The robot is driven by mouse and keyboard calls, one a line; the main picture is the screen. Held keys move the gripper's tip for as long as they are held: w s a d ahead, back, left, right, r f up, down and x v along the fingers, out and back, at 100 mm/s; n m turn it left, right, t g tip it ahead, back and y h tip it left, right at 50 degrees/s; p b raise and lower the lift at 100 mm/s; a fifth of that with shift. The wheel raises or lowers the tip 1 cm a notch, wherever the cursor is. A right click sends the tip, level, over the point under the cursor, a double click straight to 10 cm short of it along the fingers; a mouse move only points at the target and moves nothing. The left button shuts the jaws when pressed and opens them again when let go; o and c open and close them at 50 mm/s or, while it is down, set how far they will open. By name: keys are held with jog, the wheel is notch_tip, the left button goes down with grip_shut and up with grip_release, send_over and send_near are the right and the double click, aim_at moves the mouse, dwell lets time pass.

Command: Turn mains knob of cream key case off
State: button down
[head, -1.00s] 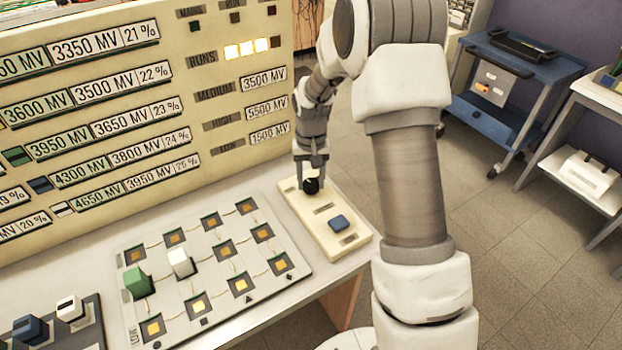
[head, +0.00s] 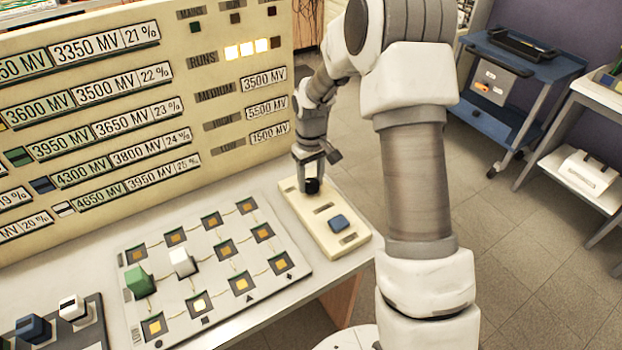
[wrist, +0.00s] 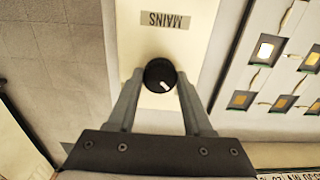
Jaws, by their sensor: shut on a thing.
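The cream key case (head: 292,203) lies at the right end of the bench. Its black mains knob (head: 311,186) is at the far end of the case. In the wrist view the knob (wrist: 160,75) has a white pointer mark aimed to the lower right, and the MAINS label (wrist: 165,20) is above it. My gripper (head: 311,178) points down over the case, with its fingers (wrist: 159,80) on either side of the knob, shut on it. A blue button (head: 339,222) is at the near end of the case.
A grey board (head: 285,284) with several square pads, a green block (head: 139,280) and a white block (head: 182,262) lies left of the case. A cream display panel (head: 130,150) stands behind.

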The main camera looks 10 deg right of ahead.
aim_at(311, 182)
jog(key=shift+c, duration=1.5)
grip_release()
notch_tip(311, 182, up, 18)
jog(key=p, duration=0.1)
jog(key=shift+f+p, duration=0.25)
jog(key=shift+p, duration=0.15)
jog(key=s+r+m+t+p, duration=0.1)
jog(key=s+r+t, duration=0.1)
jog(key=s+r, duration=0.55)
jog(key=s+r+m+t, duration=0.15)
jog(key=s+r, duration=0.35)
jog(key=s, duration=0.6)
jog(key=s+f+m+t, duration=0.1)
jog(key=s+t, duration=0.1)
jog(key=s, duration=0.6)
jog(key=shift+s, duration=0.25)
